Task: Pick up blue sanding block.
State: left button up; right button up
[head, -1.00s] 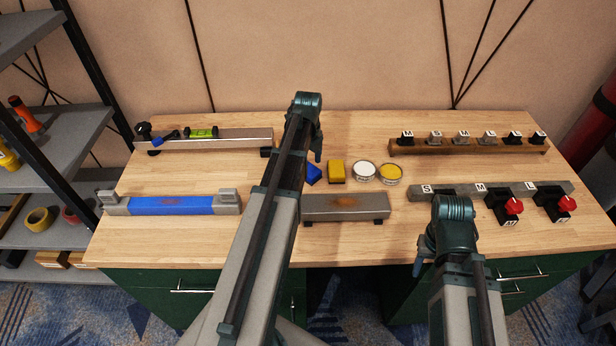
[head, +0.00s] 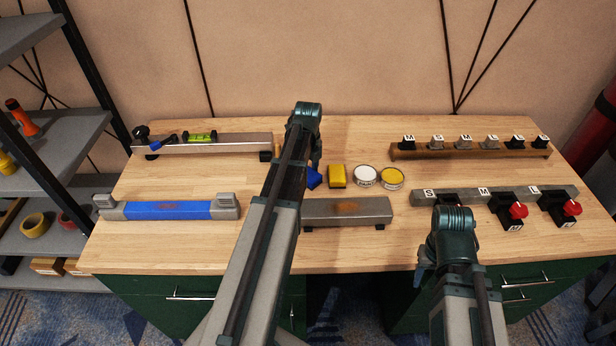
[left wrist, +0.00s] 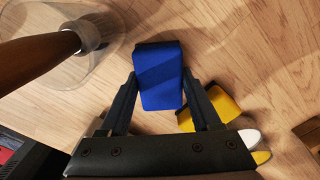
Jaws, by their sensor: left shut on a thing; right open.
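The blue sanding block (head: 315,178) is at the middle of the workbench, partly hidden by my left arm in the head view. In the left wrist view the blue block (left wrist: 160,72) sits between the two fingers. My left gripper (left wrist: 160,88) is shut on it, one finger against each side. In the head view my left gripper (head: 316,166) is mostly hidden behind its own wrist. I cannot tell whether the block is clear of the bench top. My right gripper (head: 424,266) is open at the bench's front edge, away from the block, and mostly hidden by its wrist.
A yellow block (head: 337,176), a white tin (head: 366,176) and a yellow tin (head: 392,179) stand just right of the blue block. A grey bar (head: 350,213) lies in front. A blue-and-grey bar (head: 168,210) lies left. Racks with labelled pieces (head: 470,150) stand right.

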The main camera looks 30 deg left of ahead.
aim_at(308, 173)
pick_arm(q)
jog(key=shift+r, duration=0.1)
notch_tip(308, 173, up, 10)
jog(key=p, duration=1)
jog(key=o, duration=0.9)
jog(key=shift+c, duration=0.2)
jog(key=c, duration=0.6)
jog(key=shift+o, duration=0.2)
